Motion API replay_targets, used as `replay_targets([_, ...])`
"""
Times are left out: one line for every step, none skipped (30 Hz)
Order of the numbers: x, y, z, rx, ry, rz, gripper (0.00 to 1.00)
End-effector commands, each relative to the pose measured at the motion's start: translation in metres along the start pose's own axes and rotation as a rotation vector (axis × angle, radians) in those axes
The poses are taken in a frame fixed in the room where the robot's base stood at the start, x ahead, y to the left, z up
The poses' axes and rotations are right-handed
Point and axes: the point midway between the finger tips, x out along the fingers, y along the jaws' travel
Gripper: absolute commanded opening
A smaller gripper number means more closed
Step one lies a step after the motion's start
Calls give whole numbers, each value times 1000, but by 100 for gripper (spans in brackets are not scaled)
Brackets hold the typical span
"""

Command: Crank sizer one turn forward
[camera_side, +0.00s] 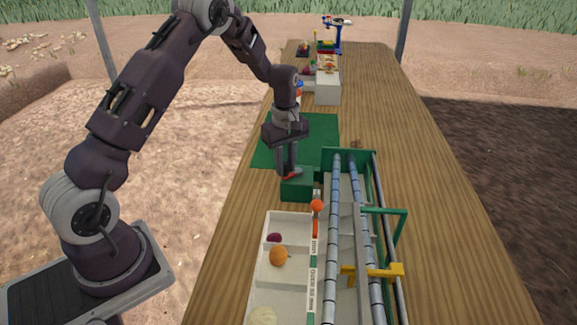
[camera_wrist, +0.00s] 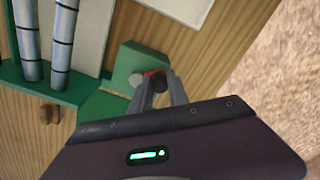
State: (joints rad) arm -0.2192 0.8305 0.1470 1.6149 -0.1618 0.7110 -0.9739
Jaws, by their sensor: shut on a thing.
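The sizer (camera_side: 345,215) is a green frame with long grey-blue rollers, standing on the wooden table; its rollers (camera_wrist: 62,45) show at the upper left in the wrist view. A green box (camera_side: 297,188) sits at its far left corner, also seen in the wrist view (camera_wrist: 143,58). A red crank arm (camera_side: 292,175) is at the box's outer face, and a bit of red (camera_wrist: 152,72) shows between my fingers. My gripper (camera_side: 288,172) points down and is shut on the crank's dark handle (camera_wrist: 160,83). The fingers hide part of the crank.
A white tray (camera_side: 262,268) with a purple, an orange and a pale onion lies left of the rollers. An orange-knobbed lever (camera_side: 317,206) stands beside the green box. A green mat (camera_side: 320,130) lies behind; a white bin (camera_side: 327,88) is farther back. The table's right side is clear.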

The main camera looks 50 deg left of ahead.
Motion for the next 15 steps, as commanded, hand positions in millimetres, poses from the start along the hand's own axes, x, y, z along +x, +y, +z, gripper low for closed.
replay_targets([-3, 6, -2, 0, 5, 18, 0])
replay_targets([-3, 6, -2, 1, 5, 18, 0])
replay_targets([-3, 6, -2, 1, 4, 18, 0])
replay_targets([-3, 6, -1, 2, 4, 19, 0])
replay_targets([-3, 6, -1, 2, 4, 19, 0])
replay_targets([-3, 6, -1, 2, 4, 19, 0])
replay_targets([-3, 6, -1, 2, 3, 19, 0])
replay_targets([-3, 6, -1, 2, 3, 19, 0])
replay_targets([-3, 7, -1, 2, 3, 20, 0])
replay_targets([-3, 7, -2, 2, 3, 20, 0])
replay_targets([-3, 7, -3, 2, 3, 20, 0])
replay_targets([-3, 7, -4, 1, 3, 20, 0])
replay_targets([-3, 8, -6, 1, 3, 20, 0])
replay_targets([-3, 8, -8, 0, 2, 19, 0])
replay_targets([-3, 8, -10, 0, 2, 19, 0])
